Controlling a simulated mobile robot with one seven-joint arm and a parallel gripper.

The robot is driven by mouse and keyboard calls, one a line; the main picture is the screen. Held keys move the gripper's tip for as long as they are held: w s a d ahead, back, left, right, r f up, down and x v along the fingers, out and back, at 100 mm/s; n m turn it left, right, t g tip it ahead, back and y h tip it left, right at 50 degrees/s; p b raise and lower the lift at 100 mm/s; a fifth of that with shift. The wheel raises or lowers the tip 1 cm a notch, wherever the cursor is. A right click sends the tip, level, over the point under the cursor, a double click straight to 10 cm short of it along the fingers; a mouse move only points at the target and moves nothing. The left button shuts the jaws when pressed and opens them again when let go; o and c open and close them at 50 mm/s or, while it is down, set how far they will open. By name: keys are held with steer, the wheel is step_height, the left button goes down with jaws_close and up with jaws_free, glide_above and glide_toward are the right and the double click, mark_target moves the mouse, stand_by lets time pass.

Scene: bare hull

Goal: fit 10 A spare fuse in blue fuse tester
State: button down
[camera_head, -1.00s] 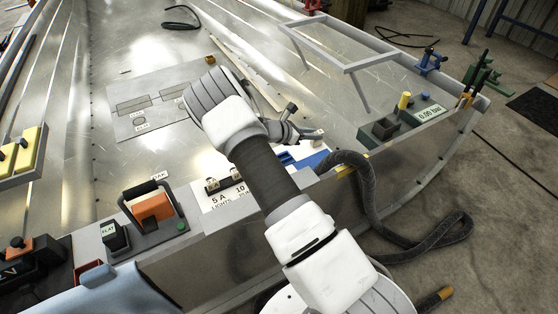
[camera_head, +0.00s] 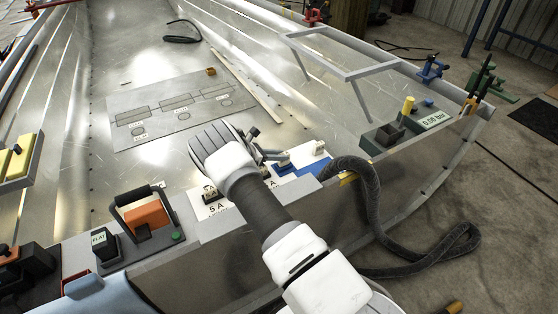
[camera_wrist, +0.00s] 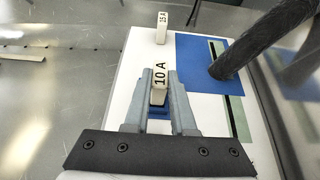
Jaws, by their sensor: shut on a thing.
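In the wrist view my gripper (camera_wrist: 160,92) is shut on the pale spare fuse marked 10 A (camera_wrist: 159,74), upright between the two grey fingers. A bit of blue shows low between the fingers; I cannot tell whether the fuse is clear of the white board. The blue fuse tester (camera_wrist: 193,62) lies to the right, with a pale green slotted strip, partly covered by a dark hose. In the head view the tester (camera_head: 300,166) lies right of my gripper (camera_head: 268,158); my arm hides the held fuse.
A 15 A fuse (camera_wrist: 162,28) stands farther up the white board (camera_wrist: 125,82). A 5 A fuse (camera_head: 210,193) stands at the left in the head view. The thick dark hose (camera_head: 365,190) arches beside the tester. An orange device (camera_head: 148,215) sits farther left.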

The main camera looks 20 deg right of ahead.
steer(key=shift+f, duration=0.65)
steer(key=shift+f, duration=0.15)
steer(key=c, duration=0.7)
jaws_free()
steer(key=shift+c, duration=0.2)
